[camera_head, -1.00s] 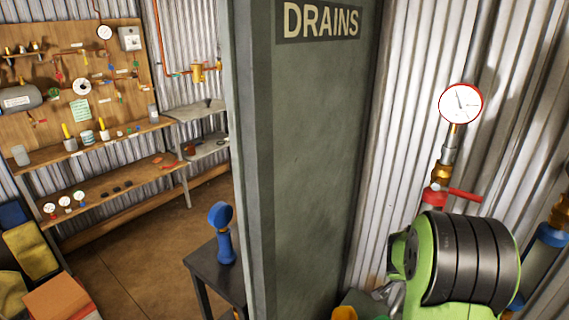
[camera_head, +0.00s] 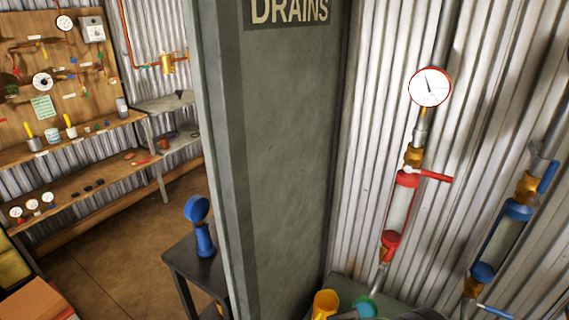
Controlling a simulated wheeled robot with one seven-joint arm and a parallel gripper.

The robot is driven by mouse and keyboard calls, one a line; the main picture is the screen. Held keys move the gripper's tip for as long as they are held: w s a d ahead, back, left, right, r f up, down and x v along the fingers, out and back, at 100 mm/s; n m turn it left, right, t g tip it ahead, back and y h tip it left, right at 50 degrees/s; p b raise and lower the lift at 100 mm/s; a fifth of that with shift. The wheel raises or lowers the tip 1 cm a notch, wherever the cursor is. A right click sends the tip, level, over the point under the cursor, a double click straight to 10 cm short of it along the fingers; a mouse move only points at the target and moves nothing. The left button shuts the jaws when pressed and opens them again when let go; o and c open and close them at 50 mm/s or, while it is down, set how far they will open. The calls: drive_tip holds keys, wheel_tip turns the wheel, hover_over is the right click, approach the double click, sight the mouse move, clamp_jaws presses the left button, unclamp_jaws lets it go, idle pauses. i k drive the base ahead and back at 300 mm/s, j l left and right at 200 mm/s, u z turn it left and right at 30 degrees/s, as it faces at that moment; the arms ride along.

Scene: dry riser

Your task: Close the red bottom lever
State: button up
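The red riser's clear tube (camera_head: 398,208) stands against the corrugated wall at right, slightly tilted in the picture. Its red upper fitting (camera_head: 407,179) carries a red upper lever (camera_head: 433,175) sticking out to the right. Its red lower fitting (camera_head: 390,243) is at the tube's bottom end, with a pipe running down from it. I cannot make out a red bottom lever; the area below is partly cut off by the picture's lower edge. I cannot make out my gripper. Only a dark piece, perhaps of my arm, shows at the bottom edge.
A white gauge (camera_head: 430,87) tops the red riser. A blue riser (camera_head: 501,240) stands to its right, with a blue upper lever (camera_head: 548,177) and a lower lever (camera_head: 495,311). A green-grey panel (camera_head: 285,150) marked DRAINS stands left.

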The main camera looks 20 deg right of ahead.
sight(390, 253)
drive_tip(key=z, duration=1.25)
